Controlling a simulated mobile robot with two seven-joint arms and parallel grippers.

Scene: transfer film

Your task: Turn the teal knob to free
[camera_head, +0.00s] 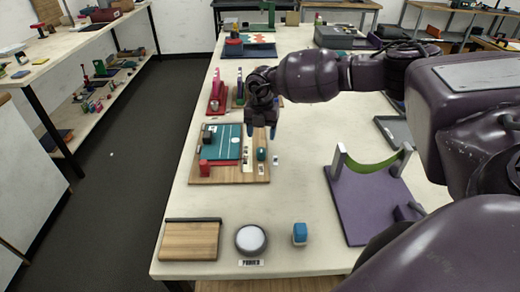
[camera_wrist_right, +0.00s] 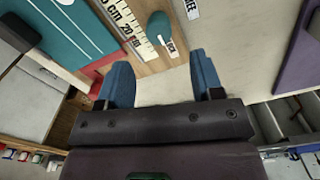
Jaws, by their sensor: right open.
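The teal knob (camera_head: 261,154) stands at the right end of a wooden board (camera_head: 225,180) with a teal panel. It also shows in the right wrist view (camera_wrist_right: 160,27), rounded, near the top centre. A small white label (camera_wrist_right: 170,47) lies close to it, its word too small to read surely. Another label (camera_wrist_right: 192,8), to the right of the knob, ends in "REE". My right gripper (camera_head: 261,130) is open and empty. It is above the table near the board's far right corner, apart from the knob. Its blue fingers also show in the wrist view (camera_wrist_right: 162,72). My left gripper is out of view.
To the right is a purple base with a green arc (camera_head: 372,168). Nearer are a wooden tray (camera_head: 190,240), a round white-topped button (camera_head: 251,239) and a blue block (camera_head: 300,233).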

